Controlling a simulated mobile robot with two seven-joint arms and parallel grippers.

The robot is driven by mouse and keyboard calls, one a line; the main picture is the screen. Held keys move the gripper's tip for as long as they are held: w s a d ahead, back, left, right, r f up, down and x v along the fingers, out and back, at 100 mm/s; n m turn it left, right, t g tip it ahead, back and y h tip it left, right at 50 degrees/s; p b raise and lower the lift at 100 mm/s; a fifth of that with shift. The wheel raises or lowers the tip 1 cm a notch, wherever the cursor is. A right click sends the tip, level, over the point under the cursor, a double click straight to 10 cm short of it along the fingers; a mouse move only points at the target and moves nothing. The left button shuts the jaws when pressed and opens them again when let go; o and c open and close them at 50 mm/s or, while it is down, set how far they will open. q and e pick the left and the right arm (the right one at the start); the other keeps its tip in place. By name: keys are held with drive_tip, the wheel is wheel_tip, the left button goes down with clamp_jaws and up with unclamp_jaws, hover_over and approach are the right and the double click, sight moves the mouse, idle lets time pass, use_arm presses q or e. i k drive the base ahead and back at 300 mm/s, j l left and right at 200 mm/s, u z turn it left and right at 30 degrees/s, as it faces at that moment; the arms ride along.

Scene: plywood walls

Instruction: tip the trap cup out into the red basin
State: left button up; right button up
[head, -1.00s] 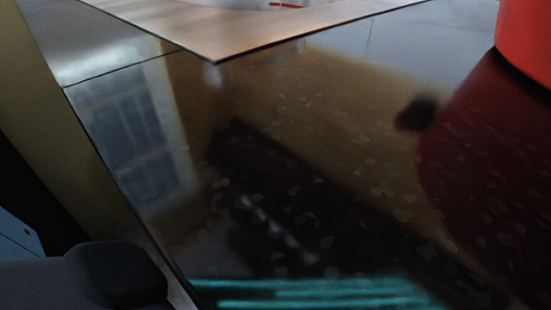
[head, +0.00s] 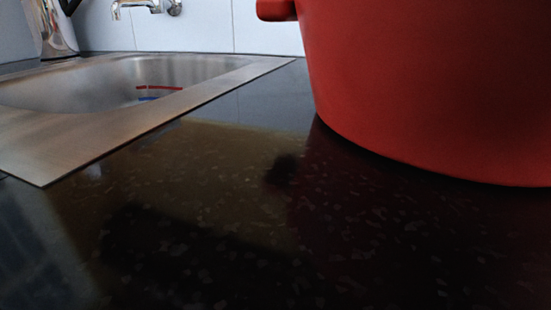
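The red basin (head: 430,80) stands on the dark speckled counter at the right of the head view. It is large and cut off by the top and right edges of the picture. A short red handle (head: 276,10) sticks out from its left side. Its opening and inside are out of view. The trap cup is not visible. Neither of my grippers is in view.
A steel sink (head: 110,118) is set into the counter (head: 190,215) at the left, with red and blue items (head: 160,91) inside. A chrome tap (head: 135,8) is on the wall behind. A shiny metal vessel (head: 55,30) stands at back left. The front counter is clear.

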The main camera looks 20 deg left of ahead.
sight(459, 88)
drive_tip(key=k+l, duration=0.7)
drive_tip(key=k, duration=0.15)
